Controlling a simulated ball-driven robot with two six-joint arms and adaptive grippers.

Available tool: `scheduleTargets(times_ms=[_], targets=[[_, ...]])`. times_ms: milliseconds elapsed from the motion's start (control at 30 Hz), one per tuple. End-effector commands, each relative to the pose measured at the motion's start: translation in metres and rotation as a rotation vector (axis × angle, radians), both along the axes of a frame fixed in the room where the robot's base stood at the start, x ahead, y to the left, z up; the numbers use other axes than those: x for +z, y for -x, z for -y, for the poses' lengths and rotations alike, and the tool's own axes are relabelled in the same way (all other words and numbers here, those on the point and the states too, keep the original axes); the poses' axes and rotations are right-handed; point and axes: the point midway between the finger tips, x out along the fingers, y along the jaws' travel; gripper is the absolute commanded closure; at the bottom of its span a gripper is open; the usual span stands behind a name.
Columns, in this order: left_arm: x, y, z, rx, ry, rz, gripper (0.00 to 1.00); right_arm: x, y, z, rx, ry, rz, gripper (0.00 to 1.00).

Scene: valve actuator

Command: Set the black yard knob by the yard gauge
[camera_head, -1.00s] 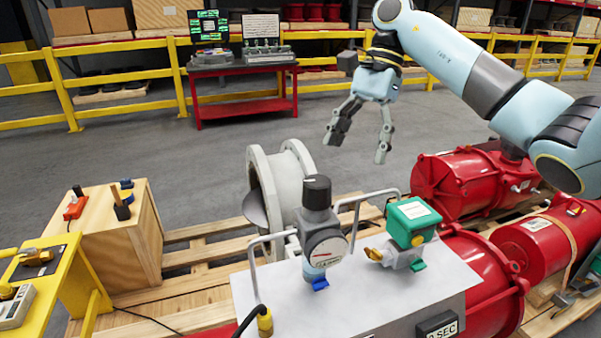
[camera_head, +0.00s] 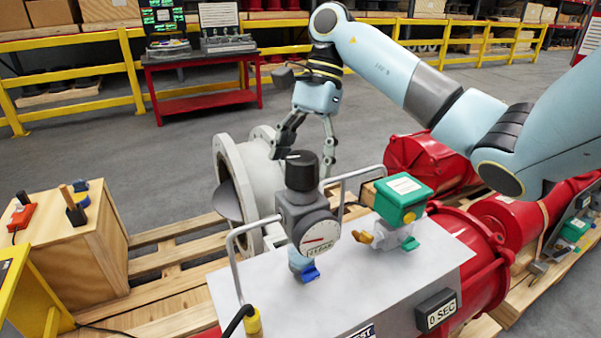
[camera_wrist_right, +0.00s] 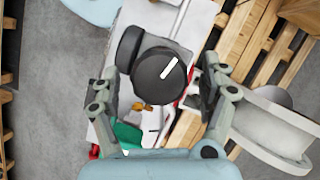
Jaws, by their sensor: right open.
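The black knob (camera_head: 301,171) with a white line on its top sits on a grey regulator body above the white-faced gauge (camera_head: 320,238), on a light grey panel (camera_head: 352,290). My right gripper (camera_head: 303,158) is open and comes down over the knob from behind it. In the right wrist view the knob (camera_wrist_right: 159,75) shows from above, between the open fingers (camera_wrist_right: 157,98) and apart from both. Its white line slants toward the upper right there. The gauge needle points low and left; the small dial text is hard to read. My left gripper is not in view.
A green-topped valve unit (camera_head: 398,200) stands right of the gauge, with metal tube handles (camera_head: 358,175) near it. A grey flanged pipe (camera_head: 262,170) stands behind. Red actuators (camera_head: 440,165) lie at right, a wooden box (camera_head: 75,255) at left.

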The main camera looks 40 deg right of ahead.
Motion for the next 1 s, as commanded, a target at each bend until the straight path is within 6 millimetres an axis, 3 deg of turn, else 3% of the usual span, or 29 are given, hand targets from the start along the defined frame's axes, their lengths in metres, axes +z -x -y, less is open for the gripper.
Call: scheduleTargets(times_ms=[133, 433, 833, 1000], targets=[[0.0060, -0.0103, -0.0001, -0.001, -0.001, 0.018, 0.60, -0.0067, 0.0002, -0.0041, -0.001, 0.000, 0.002, 0.21], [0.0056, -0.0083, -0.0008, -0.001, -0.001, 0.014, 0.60, -0.0092, 0.0003, -0.0046, -0.001, 0.001, 0.002, 0.22], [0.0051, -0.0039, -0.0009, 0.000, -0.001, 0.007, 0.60, -0.0091, 0.0003, -0.0045, -0.001, 0.001, 0.002, 0.75], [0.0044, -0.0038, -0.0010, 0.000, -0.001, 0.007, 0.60, -0.0093, 0.0002, -0.0044, -0.005, 0.001, 0.002, 0.77]])
